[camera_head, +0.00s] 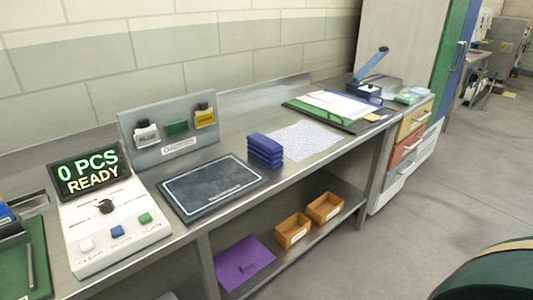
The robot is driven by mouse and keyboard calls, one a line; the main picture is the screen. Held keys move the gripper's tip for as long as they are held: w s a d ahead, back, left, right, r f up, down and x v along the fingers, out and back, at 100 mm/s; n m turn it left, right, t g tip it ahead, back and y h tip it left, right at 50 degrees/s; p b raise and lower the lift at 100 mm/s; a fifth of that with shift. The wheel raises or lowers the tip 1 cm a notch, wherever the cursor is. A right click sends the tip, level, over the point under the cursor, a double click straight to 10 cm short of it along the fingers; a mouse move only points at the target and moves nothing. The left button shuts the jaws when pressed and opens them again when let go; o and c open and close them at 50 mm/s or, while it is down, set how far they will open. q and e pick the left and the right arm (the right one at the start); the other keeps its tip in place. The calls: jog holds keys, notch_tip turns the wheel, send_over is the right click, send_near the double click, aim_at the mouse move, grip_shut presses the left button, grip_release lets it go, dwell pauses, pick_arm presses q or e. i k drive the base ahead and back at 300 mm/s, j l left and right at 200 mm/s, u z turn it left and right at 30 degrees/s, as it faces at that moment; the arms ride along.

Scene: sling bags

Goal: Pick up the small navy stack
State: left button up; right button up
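The small navy stack (265,151) stands on the steel bench, a neat pile of several flat dark-blue folded pieces. It sits just right of the dark flat pad (212,187) and at the left edge of a white printed sheet (305,141). Nothing touches it from above. Neither of my grippers shows in the head view.
A counter box (107,212) with a display reading "0 PCS READY" stands left of the pad. Clipboards (332,108) lie farther right. Orange bins (293,230) and a purple item (243,262) are on the lower shelf.

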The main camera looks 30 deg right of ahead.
aim_at(264, 149)
jog(key=i+l, duration=0.1)
jog(key=l, duration=0.35)
jog(key=i+l, duration=0.15)
jog(key=l, duration=0.3)
jog(key=i+l, duration=0.1)
jog(key=l, duration=0.35)
jog(key=i+l, duration=0.1)
jog(key=l, duration=0.35)
